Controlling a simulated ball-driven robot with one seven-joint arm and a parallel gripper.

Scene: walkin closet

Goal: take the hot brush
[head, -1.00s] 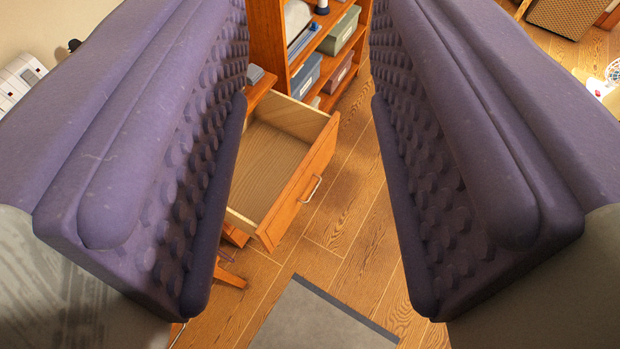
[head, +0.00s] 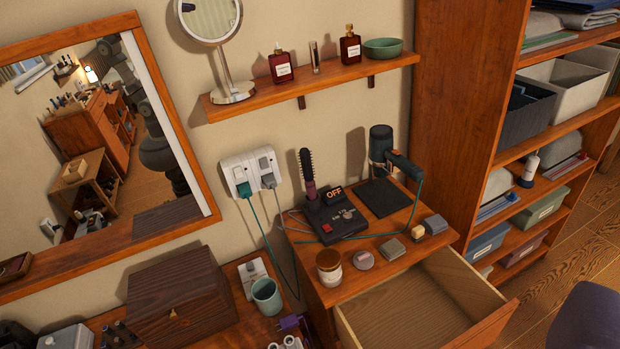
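The hot brush (head: 307,172), with dark bristles and a dusky pink handle, stands upright at the dark station (head: 345,220) on the small wooden cabinet top. An "OFF" display (head: 333,192) is beside its handle. How its base is seated is too small to tell.
A hair dryer (head: 382,150) stands right of the brush; a teal cord (head: 405,225) crosses the cabinet top. A jar (head: 329,268) and small blocks line the front. The drawer (head: 430,305) below is open and empty. A wall shelf (head: 320,88) hangs above.

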